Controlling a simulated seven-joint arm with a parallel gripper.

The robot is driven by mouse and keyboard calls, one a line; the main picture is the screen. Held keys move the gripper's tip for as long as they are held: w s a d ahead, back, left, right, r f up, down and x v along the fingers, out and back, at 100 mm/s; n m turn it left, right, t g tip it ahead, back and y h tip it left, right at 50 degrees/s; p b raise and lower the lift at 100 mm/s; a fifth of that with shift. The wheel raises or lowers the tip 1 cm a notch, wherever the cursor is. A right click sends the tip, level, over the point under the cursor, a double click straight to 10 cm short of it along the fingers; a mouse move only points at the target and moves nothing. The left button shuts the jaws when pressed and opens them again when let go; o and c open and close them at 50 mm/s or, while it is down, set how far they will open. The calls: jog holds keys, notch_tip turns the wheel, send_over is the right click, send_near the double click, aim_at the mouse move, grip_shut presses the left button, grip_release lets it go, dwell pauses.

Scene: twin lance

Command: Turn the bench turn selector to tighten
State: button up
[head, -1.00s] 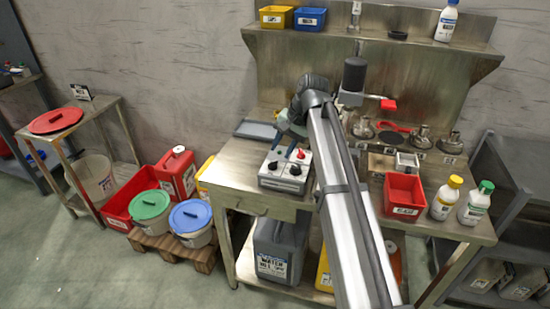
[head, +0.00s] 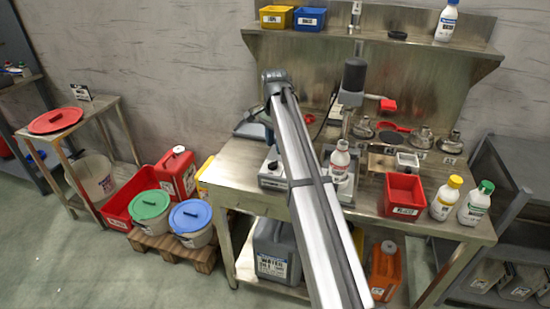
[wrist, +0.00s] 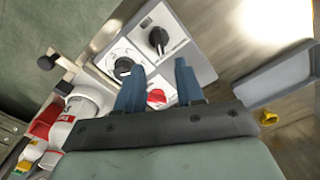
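The control box (wrist: 190,55) on the bench fills the middle of the wrist view. It carries a black knob (wrist: 158,38), a second black knob (wrist: 123,66) on a round dial, and a red knob (wrist: 156,97). I cannot read the labels, so I cannot tell which knob is the turn selector. My gripper (wrist: 158,78) is open over the box, its two blue fingers apart and nothing visibly held. The red knob shows between the fingers; contact cannot be told.
A grey tray (wrist: 278,80) lies right of the box in the wrist view. A red bin (head: 404,190) and two bottles stand at the bench's right.

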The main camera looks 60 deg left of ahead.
aim_at(275, 161)
notch_tip(275, 161, down, 7)
jog(key=shift+r, duration=0.2)
jog(key=shift+c, duration=0.4)
grip_shut()
